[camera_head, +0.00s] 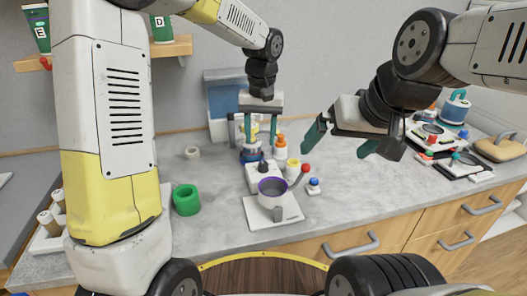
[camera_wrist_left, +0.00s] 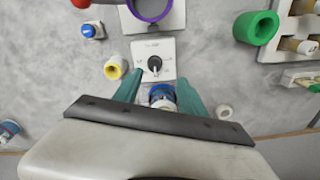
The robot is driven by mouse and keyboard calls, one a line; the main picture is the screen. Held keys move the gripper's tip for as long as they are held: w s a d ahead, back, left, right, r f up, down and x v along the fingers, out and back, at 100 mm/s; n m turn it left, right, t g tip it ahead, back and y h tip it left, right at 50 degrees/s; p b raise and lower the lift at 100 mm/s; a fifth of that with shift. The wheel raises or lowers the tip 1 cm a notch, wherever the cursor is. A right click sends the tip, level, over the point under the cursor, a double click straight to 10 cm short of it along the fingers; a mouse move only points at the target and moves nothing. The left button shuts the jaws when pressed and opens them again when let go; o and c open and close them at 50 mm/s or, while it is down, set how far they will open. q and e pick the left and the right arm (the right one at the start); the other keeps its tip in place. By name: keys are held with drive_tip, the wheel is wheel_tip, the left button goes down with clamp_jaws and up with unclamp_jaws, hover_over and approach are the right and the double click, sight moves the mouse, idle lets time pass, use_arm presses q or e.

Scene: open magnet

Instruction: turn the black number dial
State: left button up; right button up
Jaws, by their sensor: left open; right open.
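The black number dial (camera_wrist_left: 154,63) is a small black knob on a white panel with markings too small to read. In the head view the dial (camera_head: 263,167) shows on a white box near the middle of the counter. My left gripper (camera_head: 260,143) is open and points down behind the dial. In the left wrist view its teal fingers (camera_wrist_left: 160,80) are apart, with the dial just beyond their tips and not between them. A blue and white object (camera_wrist_left: 162,96) shows between the fingers. My right gripper (camera_head: 341,141) is open and empty above the counter, to the right.
A grey cup with a purple rim (camera_head: 271,188) stands on a white base in front of the dial. A blue button (camera_head: 314,186), a yellow ring (camera_head: 292,170) and a green ring (camera_head: 187,200) are around it. The counter (camera_head: 225,215) is bare between the green ring and the base.

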sight(263, 164)
use_arm(q)
drive_tip(key=shift+w+d+f, duration=0.45)
drive_tip(key=shift+d+f, duration=0.1)
drive_tip(key=shift+f, duration=0.2)
wheel_tip(263, 164, down, 8)
drive_tip(key=shift+a+r, duration=0.1)
clamp_jaws()
